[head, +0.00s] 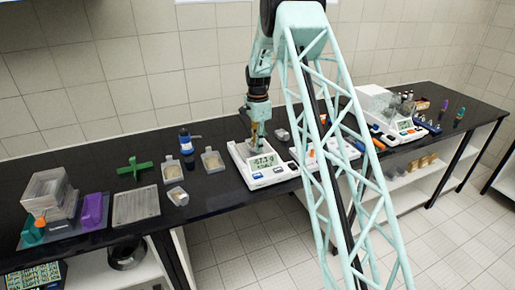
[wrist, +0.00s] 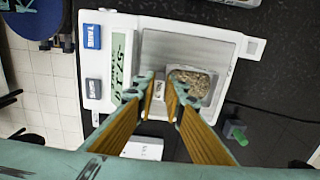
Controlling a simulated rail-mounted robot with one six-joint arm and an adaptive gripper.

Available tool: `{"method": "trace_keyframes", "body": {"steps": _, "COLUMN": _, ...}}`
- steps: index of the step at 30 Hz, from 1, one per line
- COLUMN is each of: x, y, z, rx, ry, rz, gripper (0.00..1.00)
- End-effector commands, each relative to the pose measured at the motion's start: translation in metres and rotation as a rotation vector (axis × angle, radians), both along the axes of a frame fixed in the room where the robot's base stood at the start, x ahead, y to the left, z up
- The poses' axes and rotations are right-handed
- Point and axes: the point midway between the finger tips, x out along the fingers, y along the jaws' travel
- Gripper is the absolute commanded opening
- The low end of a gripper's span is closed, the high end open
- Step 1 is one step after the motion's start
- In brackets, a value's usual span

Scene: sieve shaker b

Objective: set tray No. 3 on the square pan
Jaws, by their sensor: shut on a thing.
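The white balance (head: 270,183) stands on the black bench with its display lit; it also shows in the wrist view (wrist: 122,20). Its square grey pan (wrist: 185,48) is under my gripper. A small grey tray with grainy material (wrist: 193,84) is over the right part of the pan in the wrist view. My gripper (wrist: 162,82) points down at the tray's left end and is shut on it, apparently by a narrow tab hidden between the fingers. I cannot tell whether the tray touches the pan, and its number is not legible. The head view also shows my gripper (head: 254,143) above the balance.
Several other trays (head: 213,160) (head: 177,196) lie left of the balance, near a blue bottle (head: 186,141). A green cross-shaped piece (head: 134,168), a flat grey plate (head: 136,207) and a purple block (head: 92,211) are farther left.

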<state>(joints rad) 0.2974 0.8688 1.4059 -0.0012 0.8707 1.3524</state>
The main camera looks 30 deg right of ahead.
Motion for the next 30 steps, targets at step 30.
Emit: {"method": "trace_keyframes", "body": {"steps": 30, "x": 0.0, "y": 0.0, "z": -0.0107, "rx": 0.0, "ry": 0.0, "rz": 0.0, "gripper": 0.24}}
